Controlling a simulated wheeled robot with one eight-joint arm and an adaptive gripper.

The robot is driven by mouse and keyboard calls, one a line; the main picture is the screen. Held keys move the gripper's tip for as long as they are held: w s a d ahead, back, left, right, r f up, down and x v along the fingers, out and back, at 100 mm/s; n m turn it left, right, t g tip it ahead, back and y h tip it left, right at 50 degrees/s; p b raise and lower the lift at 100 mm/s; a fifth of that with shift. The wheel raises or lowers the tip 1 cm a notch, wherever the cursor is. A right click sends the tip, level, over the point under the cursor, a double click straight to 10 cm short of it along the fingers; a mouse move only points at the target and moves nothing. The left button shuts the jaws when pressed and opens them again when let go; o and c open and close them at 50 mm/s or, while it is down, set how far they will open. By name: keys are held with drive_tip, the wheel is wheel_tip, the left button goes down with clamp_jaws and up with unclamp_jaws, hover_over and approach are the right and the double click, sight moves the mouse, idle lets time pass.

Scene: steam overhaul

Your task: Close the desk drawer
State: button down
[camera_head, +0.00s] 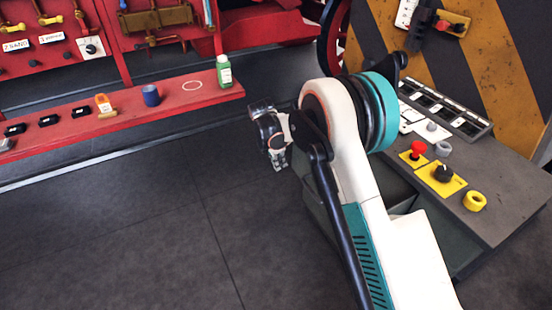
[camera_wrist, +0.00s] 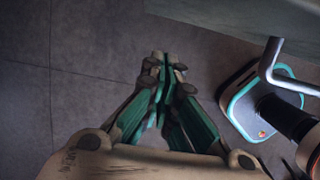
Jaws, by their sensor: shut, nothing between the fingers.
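The grey desk (camera_head: 500,205) stands at the right in the head view. Its drawer (camera_head: 322,214) appears to stick out to the left from under the top, with my arm crossing in front and hiding much of it. How far it is open cannot be told. In the wrist view a grey-green panel (camera_wrist: 245,18), seemingly the drawer, fills the top right, with a bent metal bar (camera_wrist: 270,62), probably its handle, beside it. My gripper (camera_head: 280,163) is to the left of the drawer, pointing down. Its fingertips (camera_wrist: 167,60) are together and empty, apart from the panel.
A red shelf (camera_head: 190,91) with a green bottle (camera_head: 225,73) and a blue cup (camera_head: 150,95) runs along the back left. The dark floor (camera_head: 130,220) at left is clear.

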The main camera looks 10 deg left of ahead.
drive_tip(key=shift+w+d+r+b, duration=0.15)
drive_tip(key=shift+w+d+b, duration=0.1)
drive_tip(key=shift+w+d, duration=0.4)
drive_tip(key=shift+w+d+r+b, duration=0.1)
drive_tip(key=shift+w+d+b, duration=0.2)
drive_tip(key=shift+d, duration=0.55)
drive_tip(key=shift+w+d, duration=0.1)
drive_tip(key=w+d, duration=0.4)
drive_tip(key=d, duration=0.2)
drive_tip(key=w+d+p, duration=0.1)
drive_tip(key=w+d, duration=0.3)
drive_tip(key=d, duration=0.2)
drive_tip(key=w+d, duration=0.4)
drive_tip(key=d, duration=0.2)
drive_tip(key=shift+w+d+p, duration=0.2)
drive_tip(key=shift+w+p, duration=0.05)
drive_tip(key=shift+p, duration=0.15)
